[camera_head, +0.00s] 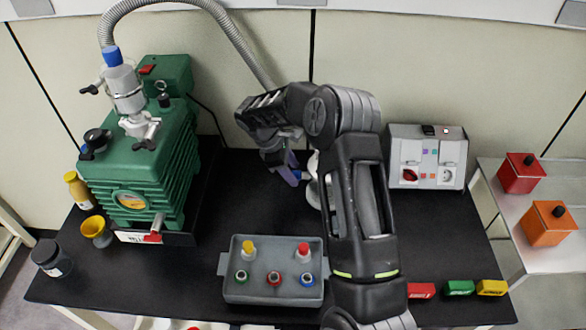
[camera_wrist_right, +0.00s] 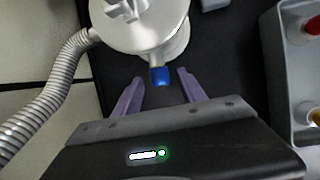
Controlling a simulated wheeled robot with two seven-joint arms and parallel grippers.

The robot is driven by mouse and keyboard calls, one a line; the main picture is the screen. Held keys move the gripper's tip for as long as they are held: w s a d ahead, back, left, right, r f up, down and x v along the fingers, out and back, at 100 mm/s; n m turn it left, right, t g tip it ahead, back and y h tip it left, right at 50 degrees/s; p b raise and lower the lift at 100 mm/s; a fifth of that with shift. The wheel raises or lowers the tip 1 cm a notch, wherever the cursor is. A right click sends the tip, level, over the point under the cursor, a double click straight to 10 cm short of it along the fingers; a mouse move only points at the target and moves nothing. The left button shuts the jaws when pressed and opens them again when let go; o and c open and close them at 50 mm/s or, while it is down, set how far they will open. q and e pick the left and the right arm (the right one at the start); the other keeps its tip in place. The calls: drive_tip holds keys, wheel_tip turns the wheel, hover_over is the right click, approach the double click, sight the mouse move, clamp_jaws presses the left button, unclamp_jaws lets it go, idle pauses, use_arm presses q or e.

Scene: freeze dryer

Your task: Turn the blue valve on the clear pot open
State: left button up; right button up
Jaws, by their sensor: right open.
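The pot (camera_wrist_right: 133,28) shows as a pale, whitish round body at the top of the right wrist view. The blue valve (camera_wrist_right: 159,77) sticks out from its side towards my right gripper. My right gripper (camera_wrist_right: 160,82) is open, with its two purple fingers on either side of the blue valve's end. I cannot tell whether the fingers touch it. In the head view, my right gripper (camera_head: 290,176) points down over the black table. There a pale part of the pot (camera_head: 314,183) shows beside my arm, which hides the rest and the blue valve. My left gripper is not in view.
A green pump (camera_head: 140,165) stands at the left, with a grey hose (camera_head: 235,40) running behind my arm. A grey tray (camera_head: 272,290) with coloured-topped vials is in front. A grey socket box (camera_head: 428,158) stands at the right. Small coloured blocks (camera_head: 459,288) lie front right.

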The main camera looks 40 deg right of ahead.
drive_tip(key=shift+d+f, duration=0.15)
drive_tip(key=shift+f, duration=0.25)
drive_tip(key=shift+c, duration=0.6)
clamp_jaws()
